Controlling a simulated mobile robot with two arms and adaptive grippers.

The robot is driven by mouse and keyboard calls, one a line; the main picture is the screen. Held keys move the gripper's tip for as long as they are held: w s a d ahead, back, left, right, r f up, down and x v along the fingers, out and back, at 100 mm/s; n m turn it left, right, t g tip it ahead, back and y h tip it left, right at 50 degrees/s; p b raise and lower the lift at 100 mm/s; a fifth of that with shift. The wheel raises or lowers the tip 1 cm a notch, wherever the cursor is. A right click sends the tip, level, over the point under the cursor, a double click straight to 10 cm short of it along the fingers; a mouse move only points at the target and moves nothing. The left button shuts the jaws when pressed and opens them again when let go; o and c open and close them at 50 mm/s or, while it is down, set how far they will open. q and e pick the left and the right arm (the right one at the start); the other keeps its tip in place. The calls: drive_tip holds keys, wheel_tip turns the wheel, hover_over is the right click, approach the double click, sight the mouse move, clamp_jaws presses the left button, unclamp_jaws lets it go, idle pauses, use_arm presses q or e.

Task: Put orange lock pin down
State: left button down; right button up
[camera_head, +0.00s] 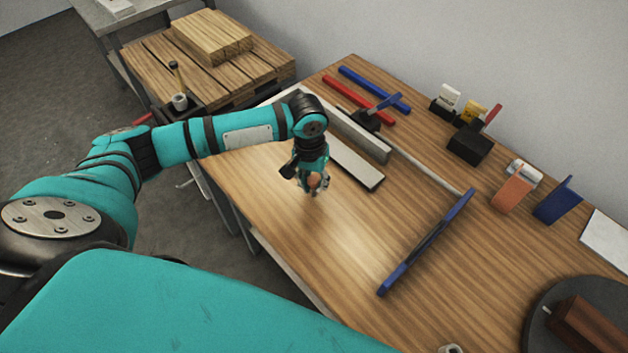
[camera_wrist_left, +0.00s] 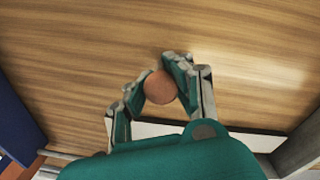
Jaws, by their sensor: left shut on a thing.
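My left gripper (camera_head: 316,184) points down over the wooden table, beside the near end of a white strip. It is shut on the orange lock pin (camera_wrist_left: 160,87), whose round brownish-orange end shows between the two fingers in the left wrist view (camera_wrist_left: 157,82). In the head view only a small orange part of the pin (camera_head: 313,182) shows between the fingers; the rest is hidden. I cannot tell whether the pin touches the table. My right gripper is in neither view.
A white strip (camera_head: 355,165) and a raised rail (camera_head: 350,132) lie behind the gripper. A blue bar (camera_head: 428,243) lies to the right. Red (camera_head: 358,100) and blue (camera_head: 374,90) bars lie at the back. The wooden table (camera_head: 330,245) is clear in front of the gripper.

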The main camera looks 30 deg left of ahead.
sight(311, 179)
use_arm(q)
drive_tip(key=c, duration=1.2)
unclamp_jaws()
drive_tip(key=shift+f, duration=0.15)
drive_tip(key=shift+o, duration=0.2)
wheel_tip(311, 179, up, 12)
drive_tip(key=shift+a+r+b, duration=0.2)
drive_tip(key=shift+a+b, duration=0.15)
drive_tip(key=shift+b, duration=0.1)
drive_tip(key=shift+s, duration=0.1)
